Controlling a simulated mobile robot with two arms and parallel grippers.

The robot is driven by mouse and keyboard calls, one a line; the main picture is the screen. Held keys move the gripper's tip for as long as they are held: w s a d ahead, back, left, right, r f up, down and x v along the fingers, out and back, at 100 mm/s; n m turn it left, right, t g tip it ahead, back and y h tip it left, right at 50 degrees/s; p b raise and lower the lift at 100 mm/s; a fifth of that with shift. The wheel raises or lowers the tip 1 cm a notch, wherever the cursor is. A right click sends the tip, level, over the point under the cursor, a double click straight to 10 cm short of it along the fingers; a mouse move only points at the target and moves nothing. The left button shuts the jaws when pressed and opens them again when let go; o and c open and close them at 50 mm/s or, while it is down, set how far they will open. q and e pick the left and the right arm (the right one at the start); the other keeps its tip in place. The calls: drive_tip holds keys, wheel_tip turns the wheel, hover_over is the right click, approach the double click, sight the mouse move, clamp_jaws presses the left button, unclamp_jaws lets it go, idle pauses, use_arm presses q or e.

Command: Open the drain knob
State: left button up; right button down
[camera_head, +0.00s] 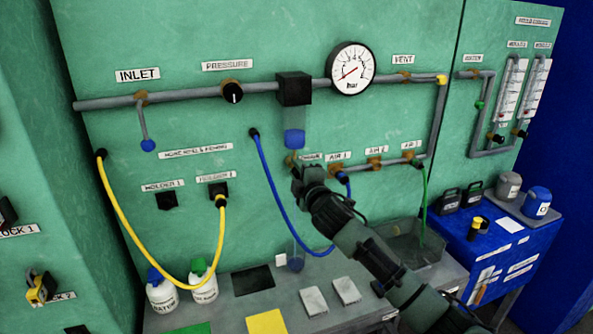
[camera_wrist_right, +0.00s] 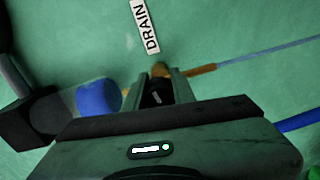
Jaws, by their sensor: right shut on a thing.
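My right gripper (camera_head: 297,172) reaches up to the green panel, just below the clear column with a blue fitting (camera_head: 294,139). In the right wrist view, its two fingers (camera_wrist_right: 160,88) are shut on the drain knob (camera_wrist_right: 157,97), a small black knob on a brass fitting. The white DRAIN label (camera_wrist_right: 146,27) is just above it. In the head view, my gripper hides the knob and covers part of the DRAIN label (camera_head: 313,157). My left gripper is not in view.
A blue hose (camera_head: 268,175) hangs left of my right gripper, and brass AIR valves (camera_head: 374,164) sit to its right. A pressure gauge (camera_head: 350,69) is above. Below is a grey bench (camera_head: 215,313) with bottles (camera_head: 204,285) and a clear tray (camera_head: 405,236).

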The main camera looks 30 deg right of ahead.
drive_tip(key=shift+f+m, duration=0.1)
drive_tip(key=shift+m, duration=0.8)
drive_tip(key=c, duration=1.2)
unclamp_jaws()
drive_tip(key=shift+o, duration=0.2)
drive_tip(key=b+v, duration=0.2)
drive_tip(key=v, duration=0.6)
drive_tip(key=shift+d, duration=0.1)
